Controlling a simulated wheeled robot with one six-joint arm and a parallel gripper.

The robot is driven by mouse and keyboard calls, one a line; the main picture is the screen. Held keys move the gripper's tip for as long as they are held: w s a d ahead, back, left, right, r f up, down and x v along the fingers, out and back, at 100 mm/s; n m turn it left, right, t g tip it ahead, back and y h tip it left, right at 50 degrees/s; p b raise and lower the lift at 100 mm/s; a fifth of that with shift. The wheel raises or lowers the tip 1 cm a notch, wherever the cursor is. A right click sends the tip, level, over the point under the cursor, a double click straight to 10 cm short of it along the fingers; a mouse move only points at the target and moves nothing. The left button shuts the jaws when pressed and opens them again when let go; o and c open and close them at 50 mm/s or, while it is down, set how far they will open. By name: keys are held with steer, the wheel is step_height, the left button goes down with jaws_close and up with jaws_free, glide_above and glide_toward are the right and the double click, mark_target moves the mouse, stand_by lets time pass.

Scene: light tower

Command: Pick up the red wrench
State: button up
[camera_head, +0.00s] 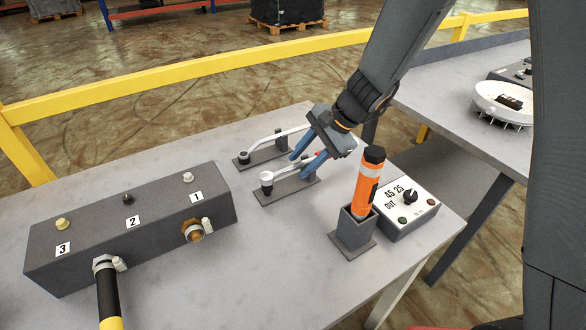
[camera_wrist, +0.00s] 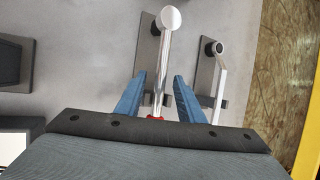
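The red wrench is a silver-handled tool (camera_head: 283,173) lying along a dark stand on the grey table, with a small patch of red close to my gripper. In the wrist view its bright shaft (camera_wrist: 163,62) runs up the middle to a round end, with a bit of red at the bottom. My gripper (camera_head: 298,166) is open, its blue fingers one on each side of the shaft. In the wrist view the fingers (camera_wrist: 159,78) show gaps to the shaft on both sides. The wrench's far end is hidden by my gripper.
A second silver wrench (camera_head: 272,138) sits on its own stand just behind. An orange tool (camera_head: 366,188) stands in a dark holder at the right, beside a dial box (camera_head: 408,205). A long numbered box (camera_head: 135,235) is at the left. A yellow rail (camera_head: 200,75) runs behind.

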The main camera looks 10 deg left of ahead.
steer(key=shift+c, duration=0.3)
jaws_close()
steer(key=shift+r, duration=0.1)
